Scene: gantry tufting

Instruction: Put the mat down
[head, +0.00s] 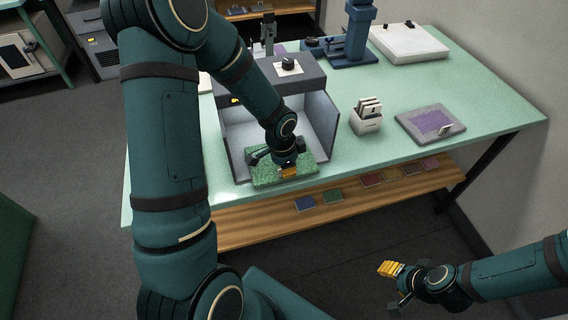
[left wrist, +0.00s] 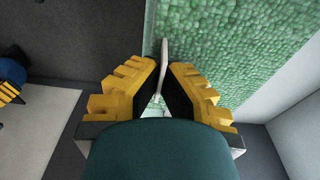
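The green tufted mat (head: 262,178) is at the mouth of a grey open-fronted booth (head: 324,128), by the table's front edge. It fills the upper right of the left wrist view (left wrist: 235,45). My left gripper (head: 288,172) is over the mat's front side. In the left wrist view its yellow fingers (left wrist: 164,75) close in on a thin pale handle (left wrist: 163,58) at the mat's edge. Whether the mat rests on the booth floor or hangs just above it, I cannot tell. My right gripper (head: 390,270) is away from the table at lower right, seemingly empty.
A purple mat on a grey plate (head: 403,125) lies to the right on the green table (head: 490,95). A white holder with cards (head: 366,124) stands between it and the booth. A blue press (head: 350,45) and white box (head: 408,42) stand behind. Coloured samples lie on the wooden shelf (head: 255,222).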

